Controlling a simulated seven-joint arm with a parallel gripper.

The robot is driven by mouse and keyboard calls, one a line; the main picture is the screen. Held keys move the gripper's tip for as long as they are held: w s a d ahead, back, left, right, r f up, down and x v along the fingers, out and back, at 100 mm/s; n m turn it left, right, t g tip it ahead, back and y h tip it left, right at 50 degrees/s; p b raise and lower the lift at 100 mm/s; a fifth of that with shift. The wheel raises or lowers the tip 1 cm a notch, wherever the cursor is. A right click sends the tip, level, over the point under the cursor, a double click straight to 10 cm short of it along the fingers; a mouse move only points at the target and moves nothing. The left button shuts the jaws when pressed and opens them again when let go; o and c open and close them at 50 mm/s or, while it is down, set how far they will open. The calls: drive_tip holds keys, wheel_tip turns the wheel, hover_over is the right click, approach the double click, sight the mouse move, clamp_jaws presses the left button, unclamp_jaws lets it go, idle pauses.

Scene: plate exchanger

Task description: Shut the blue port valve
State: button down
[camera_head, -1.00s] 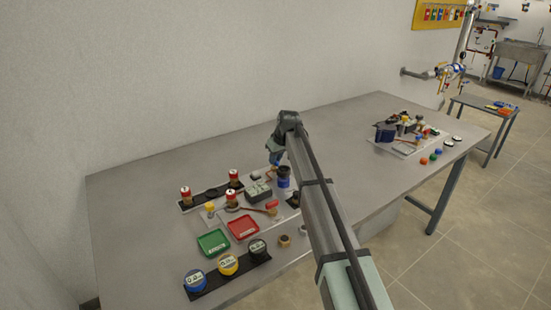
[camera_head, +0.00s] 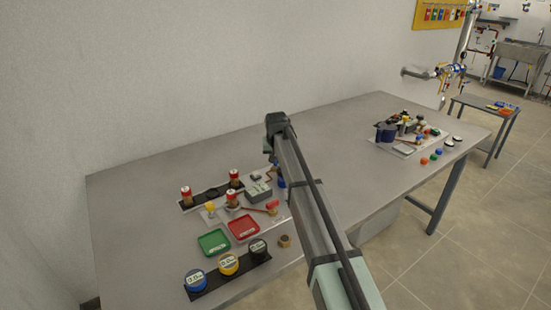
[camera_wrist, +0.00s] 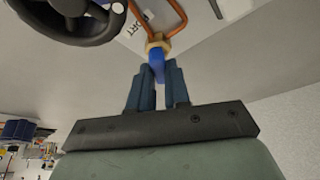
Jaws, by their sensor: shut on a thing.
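In the wrist view the blue port valve's handle (camera_wrist: 157,66) stands between the two dark blue fingers of my gripper (camera_wrist: 158,80). The fingers are shut on it, one on each side. A brass nut (camera_wrist: 158,47) joins the handle to copper pipes (camera_wrist: 172,22) beyond. A white label beside the pipes reads in part "ORT".
A black handwheel (camera_wrist: 75,20) fills the upper left of the wrist view, close to the fingers. The table's (camera_head: 340,160) middle is clear.

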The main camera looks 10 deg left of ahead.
drive_tip(key=m+h, duration=0.1)
drive_tip(key=m, duration=0.3)
drive_tip(key=m+h, duration=0.1)
drive_tip(key=m, duration=0.1)
drive_tip(key=shift+a+h, duration=0.25)
drive_tip(key=shift+h, duration=0.05)
drive_tip(key=m, duration=0.2)
drive_tip(key=m+g+h, duration=0.1)
drive_tip(key=m, duration=0.2)
drive_tip(key=shift+w+m+h, duration=0.1)
drive_tip(key=shift+m+h, duration=0.2)
drive_tip(key=c, duration=1.1)
unclamp_jaws()
drive_tip(key=v, duration=1.3)
drive_tip(key=shift+a+r, duration=0.25)
drive_tip(key=shift+r, duration=0.15)
